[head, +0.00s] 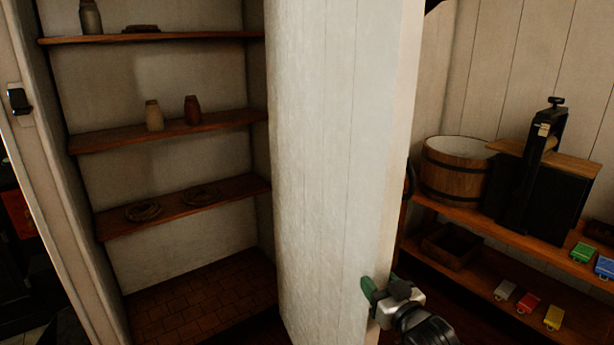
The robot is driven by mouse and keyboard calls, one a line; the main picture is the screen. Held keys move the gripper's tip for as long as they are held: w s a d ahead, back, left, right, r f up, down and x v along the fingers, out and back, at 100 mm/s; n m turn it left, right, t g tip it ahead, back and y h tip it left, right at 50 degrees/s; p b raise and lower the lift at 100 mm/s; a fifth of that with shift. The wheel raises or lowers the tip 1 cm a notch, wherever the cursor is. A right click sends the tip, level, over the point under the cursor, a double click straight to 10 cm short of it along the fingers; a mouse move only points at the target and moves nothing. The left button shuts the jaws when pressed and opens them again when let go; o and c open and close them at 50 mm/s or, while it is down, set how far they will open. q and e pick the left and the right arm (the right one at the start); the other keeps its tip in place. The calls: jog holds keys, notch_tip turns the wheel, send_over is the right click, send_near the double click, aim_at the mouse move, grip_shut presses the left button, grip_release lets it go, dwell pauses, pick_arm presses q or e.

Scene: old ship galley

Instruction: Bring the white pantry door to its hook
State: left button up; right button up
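The white pantry door (335,150) stands open in the middle of the head view, its free edge turned toward me. My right gripper (381,291) is at the lower part of this edge, with green fingertips close to it or touching it. I cannot tell whether the fingers are closed on the door. A dark curved piece (409,178) shows just past the door's edge; I cannot tell if it is a handle or the hook. A small black fitting (18,98) sits on the door frame at the left. My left gripper is not in view.
The open pantry has wooden shelves (185,131) with jars and flat dishes. Right of the door, a wooden shelf (470,212) bears a wooden tub (455,170) and a black device (540,180). Colored tags (528,302) and a wooden box (450,245) are lower down.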

jog(key=c, duration=0.5)
jog(key=shift+o, duration=0.2)
jog(key=shift+s+a, duration=0.1)
jog(key=shift+a, duration=0.25)
jog(key=shift+m+t+h, duration=0.4)
jog(key=shift+m+h, duration=0.3)
jog(key=shift+h, duration=0.2)
jog(key=s+a, duration=0.1)
jog(key=a, duration=0.2)
jog(key=s+a+p, duration=0.1)
jog(key=a, duration=0.2)
jog(key=s+a, duration=0.1)
jog(key=a, duration=0.2)
jog(key=shift+a+p, duration=0.25)
jog(key=shift+p, duration=0.1)
jog(key=shift+s+a, duration=0.15)
jog(key=shift+a, duration=0.2)
